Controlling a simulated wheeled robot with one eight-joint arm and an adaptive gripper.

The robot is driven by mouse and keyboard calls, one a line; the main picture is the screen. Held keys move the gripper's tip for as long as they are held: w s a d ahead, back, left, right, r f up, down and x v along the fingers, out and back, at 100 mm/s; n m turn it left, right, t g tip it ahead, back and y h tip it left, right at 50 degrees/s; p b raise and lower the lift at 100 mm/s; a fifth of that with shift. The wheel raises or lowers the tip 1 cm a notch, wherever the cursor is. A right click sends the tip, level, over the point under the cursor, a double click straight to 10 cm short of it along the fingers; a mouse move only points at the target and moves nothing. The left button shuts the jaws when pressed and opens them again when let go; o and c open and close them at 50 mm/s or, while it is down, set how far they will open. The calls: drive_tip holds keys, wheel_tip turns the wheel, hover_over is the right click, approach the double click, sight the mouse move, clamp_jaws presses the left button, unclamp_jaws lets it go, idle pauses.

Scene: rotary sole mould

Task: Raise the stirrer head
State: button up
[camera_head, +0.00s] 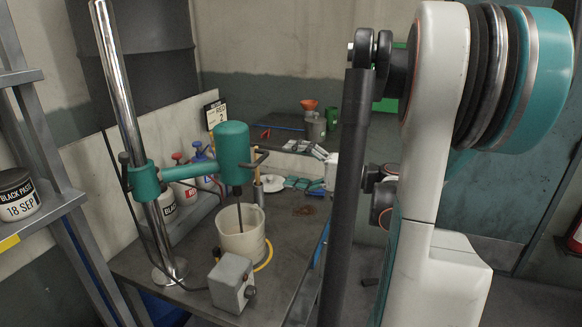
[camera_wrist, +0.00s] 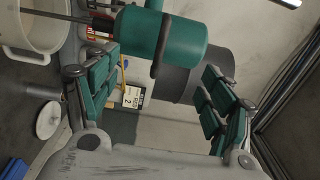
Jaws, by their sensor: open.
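The stirrer head (camera_head: 232,145) is a teal cylinder on a side arm (camera_head: 182,172), clamped to an upright chrome post (camera_head: 120,95). A dark bar handle (camera_head: 250,160) sticks out from it. Its thin shaft (camera_head: 239,212) reaches down into a cream bucket (camera_head: 243,235). In the wrist view the head (camera_wrist: 182,45) appears turned sideways, with the dark handle (camera_wrist: 160,45) across it. My gripper (camera_wrist: 162,72) is open, its teal-padded fingers on either side of the view, with the head beyond and between them. It holds nothing.
A grey control box (camera_head: 232,283) stands at the bench's (camera_head: 185,300) front, with a cable near the post. Several bottles (camera_head: 186,185) stand behind the side arm. A shelf with a black paste tub (camera_head: 17,195) is at left. A white lid (camera_wrist: 48,118) lies near the bucket.

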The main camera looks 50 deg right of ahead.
sight(260, 159)
drive_tip(key=shift+x, duration=4.8)
clamp_jaws()
wheel_tip(260, 159, up, 20)
drive_tip(key=p, duration=1.4)
drive_tip(key=shift+w+d+r, duration=0.1)
drive_tip(key=shift+w+r, duration=0.05)
drive_tip(key=shift+w, duration=0.15)
